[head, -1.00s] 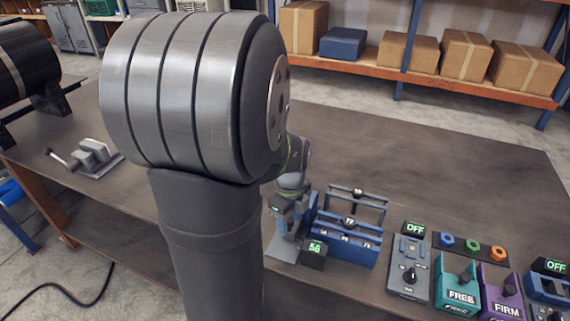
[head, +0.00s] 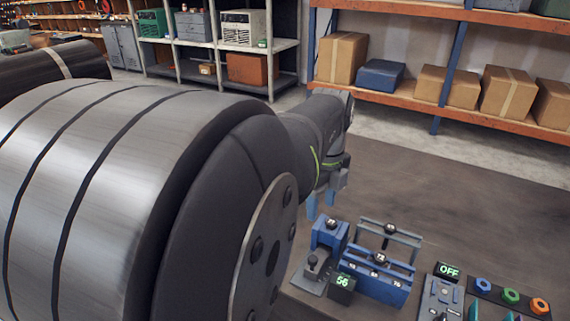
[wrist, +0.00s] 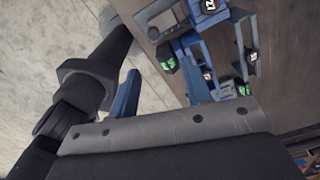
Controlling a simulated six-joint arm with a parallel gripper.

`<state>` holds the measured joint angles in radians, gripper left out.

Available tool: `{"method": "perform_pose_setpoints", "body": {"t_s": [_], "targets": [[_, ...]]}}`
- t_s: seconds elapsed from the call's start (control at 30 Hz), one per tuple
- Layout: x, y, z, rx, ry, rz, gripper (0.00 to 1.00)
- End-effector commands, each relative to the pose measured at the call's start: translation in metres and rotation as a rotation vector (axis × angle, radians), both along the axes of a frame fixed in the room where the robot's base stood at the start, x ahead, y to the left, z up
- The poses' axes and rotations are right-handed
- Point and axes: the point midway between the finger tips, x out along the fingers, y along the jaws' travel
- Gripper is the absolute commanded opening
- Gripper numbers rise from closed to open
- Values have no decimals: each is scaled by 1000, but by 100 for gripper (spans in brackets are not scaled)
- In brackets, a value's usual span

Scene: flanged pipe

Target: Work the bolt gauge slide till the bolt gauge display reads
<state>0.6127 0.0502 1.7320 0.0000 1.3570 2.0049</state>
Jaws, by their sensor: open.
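The blue bolt gauge (head: 326,236) stands on the bench in the head view, with a dark slide knob (head: 312,262) on a grey base. A small black display box (head: 342,283) with a green lit number, which looks like 56, sits at its right front. Which device it belongs to is not clear. My gripper (head: 320,204) has blue fingers. It is open and empty, apart from the gauge, above and behind it. Blue parts and small number blocks crowd the upper right there, seen at a steep tilt.
A blue holder (head: 375,284) with numbered blocks and a grey frame (head: 390,240) stand just right of the gauge. Further right are an OFF display (head: 448,271), a grey control box and a panel of coloured rings (head: 510,296). Bare bench (head: 470,205) lies behind these.

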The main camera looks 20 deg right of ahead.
Motion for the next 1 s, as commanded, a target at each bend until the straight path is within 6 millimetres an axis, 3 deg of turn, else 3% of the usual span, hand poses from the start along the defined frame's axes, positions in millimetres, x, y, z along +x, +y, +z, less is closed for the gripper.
{"method": "perform_pose_setpoints", "body": {"t_s": [0.03,0.43,0.77,0.8,1.0], "targets": [[1,0,-14,5,7,0,45],[5,-1,-94,5,6,0,45],[-2,6,-160,5,7,0,45],[-2,6,-160,4,5,-1,45],[1,3,-116,2,2,0,45]]}}
